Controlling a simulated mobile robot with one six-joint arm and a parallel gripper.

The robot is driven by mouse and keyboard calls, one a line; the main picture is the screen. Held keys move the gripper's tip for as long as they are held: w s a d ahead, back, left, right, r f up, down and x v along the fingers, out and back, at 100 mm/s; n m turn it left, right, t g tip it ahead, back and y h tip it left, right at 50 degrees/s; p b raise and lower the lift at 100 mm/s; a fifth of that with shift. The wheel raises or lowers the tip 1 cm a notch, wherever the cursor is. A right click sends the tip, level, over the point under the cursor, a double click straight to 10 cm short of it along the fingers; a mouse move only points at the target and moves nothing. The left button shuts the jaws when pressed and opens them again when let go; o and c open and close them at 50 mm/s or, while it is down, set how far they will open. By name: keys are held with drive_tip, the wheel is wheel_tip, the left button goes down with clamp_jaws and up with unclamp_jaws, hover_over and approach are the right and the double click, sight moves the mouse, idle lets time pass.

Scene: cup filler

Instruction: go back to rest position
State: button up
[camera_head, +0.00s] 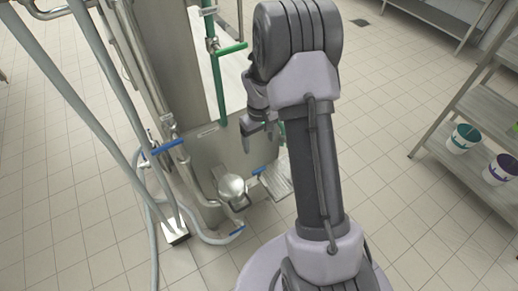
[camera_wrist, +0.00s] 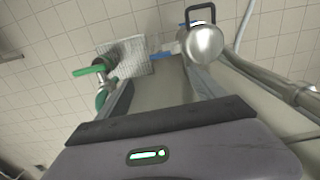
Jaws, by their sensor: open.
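My gripper (camera_head: 258,143) hangs at the end of my arm in the head view, fingers pointing down. It is open with nothing between its fingers. In the wrist view its two fingers (camera_wrist: 161,88) stand apart with a bare grey surface between them. It is in front of the steel machine (camera_head: 205,160), above a rounded metal vessel with a dark handle (camera_head: 232,187) and apart from it. The vessel also shows at the top of the wrist view (camera_wrist: 204,43). My arm partly hides the area right of the machine.
A ribbed metal tray (camera_head: 278,180) sits right of the vessel. Green pipes (camera_head: 217,85), blue-handled valves (camera_head: 168,146) and grey hoses (camera_head: 75,85) surround the machine. Shelves at right hold white buckets (camera_head: 463,138). Tiled floor between is open.

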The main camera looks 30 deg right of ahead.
drive_tip(key=shift+r, duration=0.45)
drive_tip(key=s+a+r+m+t+b, duration=0.1)
drive_tip(key=s+a+r, duration=0.2)
drive_tip(key=a+r, duration=0.35)
drive_tip(key=s+a+r+m+t+b, duration=0.1)
drive_tip(key=s+a+r+t+b, duration=0.15)
drive_tip(key=r, duration=0.75)
drive_tip(key=s+a+r+m+t+y, duration=0.1)
drive_tip(key=s+a, duration=0.3)
drive_tip(key=s, duration=0.4)
drive_tip(key=s+a+r+m+t+y+b, duration=0.1)
drive_tip(key=s+a+r, duration=0.3)
drive_tip(key=s, duration=0.5)
drive_tip(key=shift+a+m+b, duration=0.3)
drive_tip(key=shift+a+m, duration=0.2)
drive_tip(key=shift+a, duration=0.1)
drive_tip(key=shift+o, duration=0.4)
drive_tip(key=shift+r, duration=0.1)
